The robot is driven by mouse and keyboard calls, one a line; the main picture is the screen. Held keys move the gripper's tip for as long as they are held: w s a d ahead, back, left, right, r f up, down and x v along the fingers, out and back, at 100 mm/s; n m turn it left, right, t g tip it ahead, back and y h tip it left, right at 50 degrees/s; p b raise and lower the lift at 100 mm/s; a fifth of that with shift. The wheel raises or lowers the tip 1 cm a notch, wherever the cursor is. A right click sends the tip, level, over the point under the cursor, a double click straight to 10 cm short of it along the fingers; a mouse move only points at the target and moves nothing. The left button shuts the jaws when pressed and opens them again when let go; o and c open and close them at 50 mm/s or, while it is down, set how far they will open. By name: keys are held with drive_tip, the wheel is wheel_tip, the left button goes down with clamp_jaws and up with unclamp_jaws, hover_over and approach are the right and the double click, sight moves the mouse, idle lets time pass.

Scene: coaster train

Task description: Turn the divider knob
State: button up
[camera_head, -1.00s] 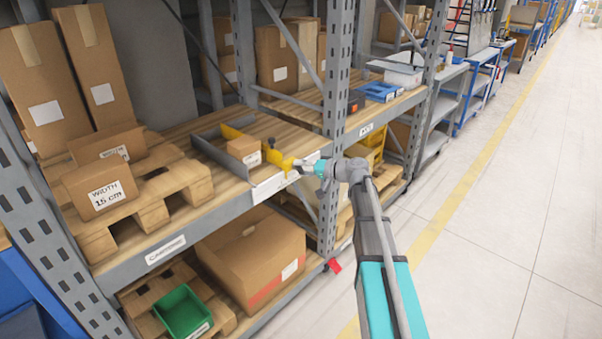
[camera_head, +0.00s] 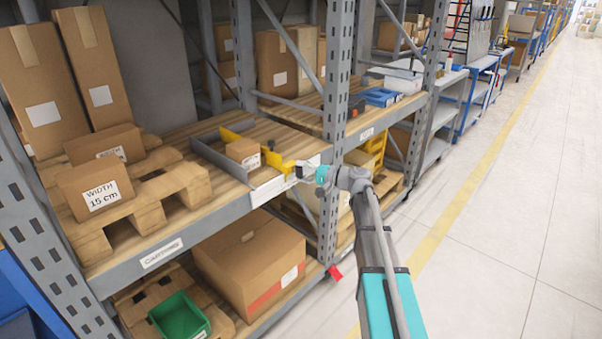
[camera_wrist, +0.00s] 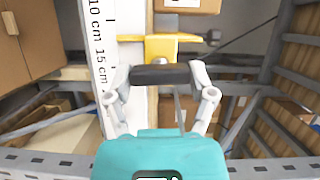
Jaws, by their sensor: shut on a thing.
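The divider (camera_head: 281,165) is a yellow plate standing on the wooden shelf deck at its front edge. In the wrist view its yellow front part (camera_wrist: 161,45) lies beside a white scale (camera_wrist: 98,40) marked 10 cm and 15 cm. The divider knob is a black bar (camera_wrist: 160,74) lying level across the picture in front of the yellow part. My gripper (camera_wrist: 160,78) is shut on the knob, one finger at each end. In the head view my gripper (camera_head: 303,171) is at the shelf's front edge, and the knob is too small to make out.
A small carton (camera_head: 240,149) sits between the yellow divider and a grey one (camera_head: 218,164). Cartons on a pallet (camera_head: 150,200) stand at the left, one labelled "WIDTH 15 cm". A grey rack post (camera_head: 337,100) rises close to my gripper. The aisle floor is clear.

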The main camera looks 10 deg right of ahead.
drive_tip(key=o, duration=1.1)
drive_tip(key=shift+c, duration=0.2)
drive_tip(key=shift+d, duration=0.1)
drive_tip(key=v, duration=0.7)
drive_tip(key=shift+s, duration=0.15)
drive_tip(key=shift+f, duration=0.15)
